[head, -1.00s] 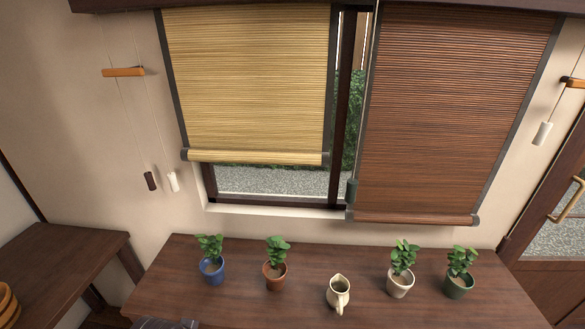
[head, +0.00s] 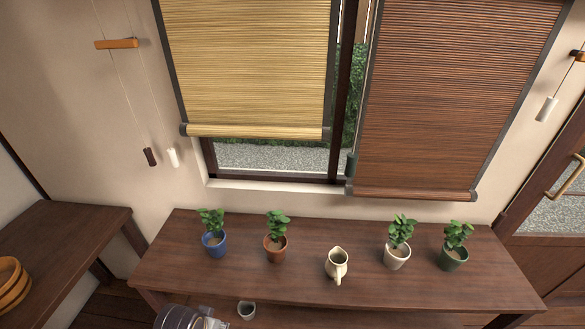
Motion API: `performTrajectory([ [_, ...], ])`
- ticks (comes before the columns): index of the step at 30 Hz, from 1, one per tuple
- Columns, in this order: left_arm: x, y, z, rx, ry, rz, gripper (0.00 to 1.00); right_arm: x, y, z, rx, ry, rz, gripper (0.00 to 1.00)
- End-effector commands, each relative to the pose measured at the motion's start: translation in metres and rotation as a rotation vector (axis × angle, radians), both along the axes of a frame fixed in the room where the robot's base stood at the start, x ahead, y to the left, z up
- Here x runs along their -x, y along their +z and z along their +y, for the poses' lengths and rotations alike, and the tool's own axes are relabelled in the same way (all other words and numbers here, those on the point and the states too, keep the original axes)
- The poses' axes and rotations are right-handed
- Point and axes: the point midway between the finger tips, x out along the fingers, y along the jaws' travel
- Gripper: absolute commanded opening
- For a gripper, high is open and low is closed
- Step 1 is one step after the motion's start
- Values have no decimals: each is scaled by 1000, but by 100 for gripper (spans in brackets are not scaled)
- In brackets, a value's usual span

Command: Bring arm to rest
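A grey and white rounded part, seemingly of my own arm, shows at the bottom edge, left of the middle, in front of the wooden table (head: 330,290). I see nothing held.
On the table stand a blue pot (head: 214,245), a terracotta pot (head: 275,250), a cream jug (head: 337,268), a white pot (head: 397,258) and a green pot (head: 453,260). A yellow blind (head: 250,65) and brown blind (head: 445,100) hang behind.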

Motion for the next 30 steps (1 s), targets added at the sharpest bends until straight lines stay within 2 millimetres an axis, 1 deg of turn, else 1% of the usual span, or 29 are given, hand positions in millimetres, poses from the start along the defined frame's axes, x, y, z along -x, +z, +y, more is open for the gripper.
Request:
performTrajectory([
  [1,-1,-11,0,0,0,6,41,0,0,0,0,0,0,40],
  [8,-3,-73,-2,-2,-3,27,41,0,0,0,0,0,0,40],
  [15,2,-136,-1,-2,-8,47,41,0,0,0,0,0,0,40],
  [23,17,-202,0,-4,-11,70,41,0,0,0,0,0,0,40],
  [30,40,-260,3,-7,-14,91,41,0,0,1,-1,0,0,40],
])
